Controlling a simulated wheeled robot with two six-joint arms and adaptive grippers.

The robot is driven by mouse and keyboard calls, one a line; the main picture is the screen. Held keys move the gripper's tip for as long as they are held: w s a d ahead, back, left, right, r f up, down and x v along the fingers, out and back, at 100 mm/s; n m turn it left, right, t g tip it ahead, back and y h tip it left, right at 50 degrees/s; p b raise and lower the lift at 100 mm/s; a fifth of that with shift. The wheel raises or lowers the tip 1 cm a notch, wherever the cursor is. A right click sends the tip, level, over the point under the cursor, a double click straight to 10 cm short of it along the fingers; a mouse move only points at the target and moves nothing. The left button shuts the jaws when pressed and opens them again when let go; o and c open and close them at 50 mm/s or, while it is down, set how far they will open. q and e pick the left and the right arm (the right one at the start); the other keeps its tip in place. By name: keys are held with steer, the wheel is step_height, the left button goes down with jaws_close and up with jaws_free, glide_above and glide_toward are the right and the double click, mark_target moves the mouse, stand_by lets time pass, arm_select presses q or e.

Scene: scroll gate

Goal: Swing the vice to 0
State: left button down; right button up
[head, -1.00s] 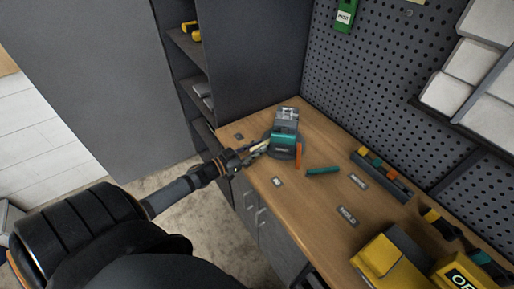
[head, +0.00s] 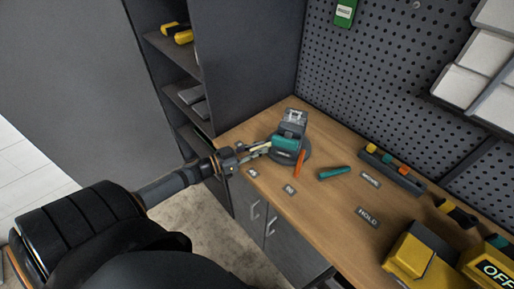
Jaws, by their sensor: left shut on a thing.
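The vice (head: 289,142) has a teal body, a grey jaw block at its far end and a dark round base. It stands on the wooden bench near its far left end. My left gripper (head: 262,149) is at the vice's near left side, shut on it; the exact grip spot is small and hard to see. My right gripper is not in view.
An orange strip (head: 299,163) lies beside the vice base. A teal-and-dark tool (head: 334,173) lies to its right. A HOLD plate (head: 367,217), a tool tray (head: 391,172) and a yellow box (head: 410,257) are further right. A grey cabinet and pegboard stand behind.

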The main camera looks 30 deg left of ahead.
arm_select(q)
steer(key=shift+w+a+f+m+g+h+b, duration=0.3)
steer(key=shift+a+f+m+h+b, duration=0.15)
steer(key=shift+h+b, duration=0.2)
steer(key=shift+w+a+r+b, duration=0.1)
steer(key=shift+a+r+b, duration=0.05)
steer(key=shift+b, duration=0.15)
steer(key=shift+r+m+g+h, duration=0.25)
steer(key=shift+r+g, duration=0.05)
steer(key=shift+r, duration=0.05)
steer(key=c, duration=1.8)
jaws_free()
steer(key=o, duration=0.5)
steer(key=v, duration=0.6)
steer(key=shift+s+f, duration=0.15)
steer(key=shift+s, duration=0.15)
steer(key=shift+s+a, duration=0.35)
steer(key=shift+a, duration=0.05)
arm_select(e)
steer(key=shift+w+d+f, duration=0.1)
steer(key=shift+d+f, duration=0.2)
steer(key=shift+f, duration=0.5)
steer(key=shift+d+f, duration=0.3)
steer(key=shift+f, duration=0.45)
